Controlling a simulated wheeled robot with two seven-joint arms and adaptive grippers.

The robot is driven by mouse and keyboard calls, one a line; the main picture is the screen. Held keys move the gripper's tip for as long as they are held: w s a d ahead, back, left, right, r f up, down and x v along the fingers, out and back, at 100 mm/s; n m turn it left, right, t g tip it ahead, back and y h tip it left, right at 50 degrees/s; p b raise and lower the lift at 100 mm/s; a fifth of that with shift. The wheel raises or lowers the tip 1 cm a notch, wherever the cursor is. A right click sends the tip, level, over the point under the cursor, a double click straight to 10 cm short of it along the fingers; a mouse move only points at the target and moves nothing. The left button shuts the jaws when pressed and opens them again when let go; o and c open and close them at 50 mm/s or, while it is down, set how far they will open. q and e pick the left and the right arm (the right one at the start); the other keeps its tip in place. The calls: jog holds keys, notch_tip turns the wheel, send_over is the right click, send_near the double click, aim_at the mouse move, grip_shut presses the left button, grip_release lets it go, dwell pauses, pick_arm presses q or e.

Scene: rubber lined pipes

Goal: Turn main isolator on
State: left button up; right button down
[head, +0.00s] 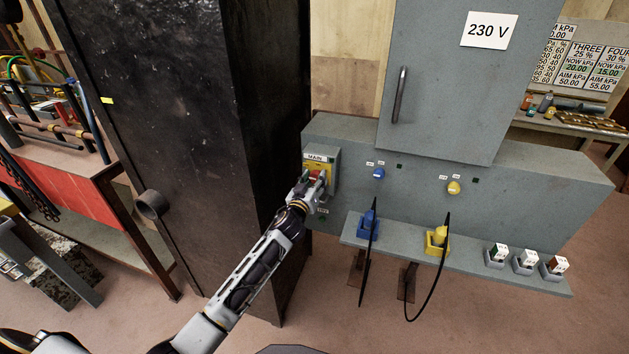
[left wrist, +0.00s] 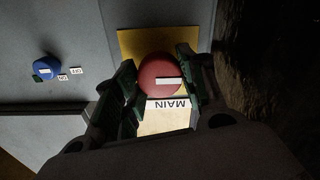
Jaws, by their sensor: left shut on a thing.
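The main isolator is a red round knob (left wrist: 161,76) with a white bar mark, on a yellow plate (left wrist: 130,42) with a MAIN label (left wrist: 168,104). In the head view the MAIN label (head: 316,157) sits at the left end of the grey panel, and the red knob (head: 315,174) shows partly behind my gripper. My left gripper (head: 315,183) is shut on the knob, with one finger on each side of it in the left wrist view (left wrist: 163,82). The white bar lies roughly level in the wrist view. My right gripper is not in view.
The grey panel (head: 540,185) carries a blue knob (head: 379,173) and a yellow knob (head: 454,188). Its shelf holds a blue plug (head: 369,220), a yellow plug (head: 438,238) and small labelled blocks (head: 526,262). A tall black cabinet (head: 185,110) stands close on the left.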

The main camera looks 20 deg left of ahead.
pick_arm(q)
jog(key=shift+m, duration=1.1)
jog(key=m+p, duration=0.1)
jog(key=m, duration=0.1)
jog(key=shift+m, duration=0.4)
jog(key=m, duration=0.4)
jog(key=shift+p, duration=0.35)
jog(key=m, duration=0.4)
jog(key=shift+d+m+p, duration=0.1)
jog(key=shift+m+p, duration=0.2)
jog(key=shift+p, duration=0.05)
jog(key=shift+m, duration=2.1)
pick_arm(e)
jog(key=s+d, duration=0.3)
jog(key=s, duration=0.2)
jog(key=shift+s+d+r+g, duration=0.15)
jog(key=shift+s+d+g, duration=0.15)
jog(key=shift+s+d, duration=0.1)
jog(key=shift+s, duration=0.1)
pick_arm(q)
jog(key=shift+f, duration=0.1)
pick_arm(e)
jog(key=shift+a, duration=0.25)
